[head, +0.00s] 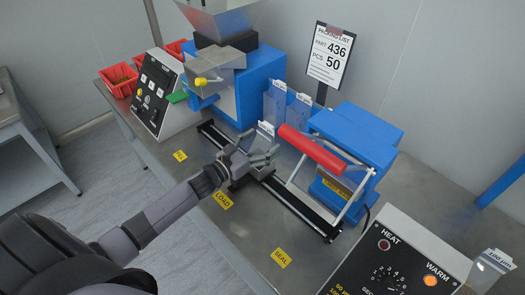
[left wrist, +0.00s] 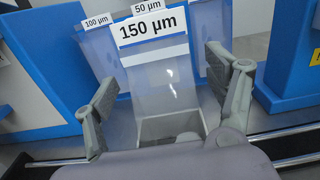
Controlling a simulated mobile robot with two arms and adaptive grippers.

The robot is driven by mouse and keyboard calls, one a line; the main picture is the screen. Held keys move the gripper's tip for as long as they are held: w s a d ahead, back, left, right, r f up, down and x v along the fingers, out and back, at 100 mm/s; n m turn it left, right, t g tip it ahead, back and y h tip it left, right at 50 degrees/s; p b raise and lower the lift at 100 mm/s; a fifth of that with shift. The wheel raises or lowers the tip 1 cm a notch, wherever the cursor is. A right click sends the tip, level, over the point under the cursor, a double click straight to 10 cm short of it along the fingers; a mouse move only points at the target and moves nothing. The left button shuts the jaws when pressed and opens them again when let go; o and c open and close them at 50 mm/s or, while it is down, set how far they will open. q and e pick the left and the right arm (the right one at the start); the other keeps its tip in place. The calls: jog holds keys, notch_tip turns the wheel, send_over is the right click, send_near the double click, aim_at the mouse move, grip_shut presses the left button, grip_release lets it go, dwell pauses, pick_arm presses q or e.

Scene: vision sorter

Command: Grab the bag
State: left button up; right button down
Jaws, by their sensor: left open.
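A clear bag (left wrist: 165,85) with a white 150 µm label stands upright in the left wrist view, in front of other bags. In the head view its label (head: 265,129) shows just behind my left gripper. My left gripper (head: 268,156) is open, its fingers pointing toward the bag. In the left wrist view one finger of the left gripper (left wrist: 160,90) is on each side of the bag; I cannot tell whether either touches it. The bag's lower part meets a grey box-like holder (left wrist: 172,128). My right gripper is not in view.
Bags labelled 100 µm (left wrist: 97,22) and 50 µm (left wrist: 148,6) stand behind. A blue sealer with a red bar (head: 312,148) is to the right, a blue feeder (head: 262,90) behind left. A black rail (head: 300,205) crosses the table. The table near the SEAL label (head: 281,258) is clear.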

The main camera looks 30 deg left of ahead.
pick_arm(q)
jog(key=shift+w+d, duration=0.15)
jog(key=shift+w, duration=0.15)
jog(key=shift+s, duration=0.1)
jog(key=shift+c, duration=0.3)
jog(key=c, duration=1.2)
